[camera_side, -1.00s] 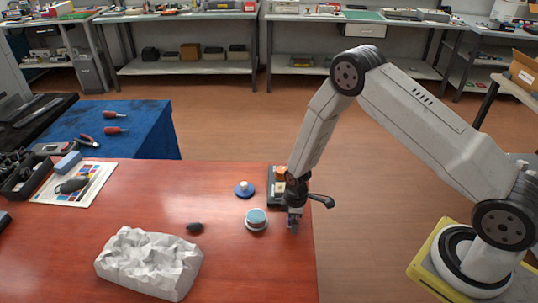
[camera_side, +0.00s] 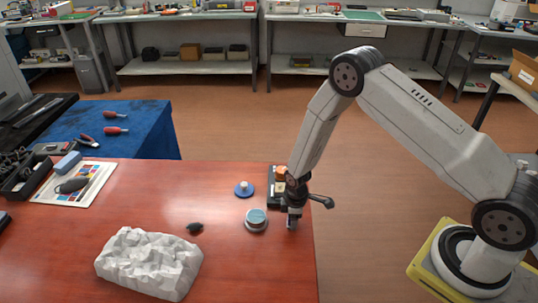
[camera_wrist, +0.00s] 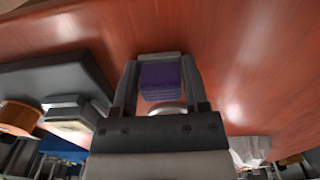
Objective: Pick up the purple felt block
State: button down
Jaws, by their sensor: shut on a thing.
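The purple felt block (camera_wrist: 160,80) shows in the wrist view between the two fingers of my gripper (camera_wrist: 160,85). My gripper is shut on it. In the side view my gripper (camera_side: 292,222) points down at the right part of the red-brown table (camera_side: 230,275), close to the table top. The block is too small and too covered by the fingers there to make out clearly. I cannot tell whether it touches the table.
A round metal tin (camera_side: 256,220) stands just left of my gripper. A blue disc with a knob (camera_side: 244,189) lies behind it. A dark tray (camera_side: 275,200) with small items sits behind my gripper. A crumpled white block (camera_side: 150,263) and a small dark object (camera_side: 195,228) lie further left.

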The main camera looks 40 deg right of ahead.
jog(key=shift+r, duration=0.1)
jog(key=shift+r, duration=1.1)
jog(key=s+r, duration=1)
jog(key=s, duration=0.4)
jog(key=shift+r, duration=0.3)
jog(key=shift+a, duration=0.1)
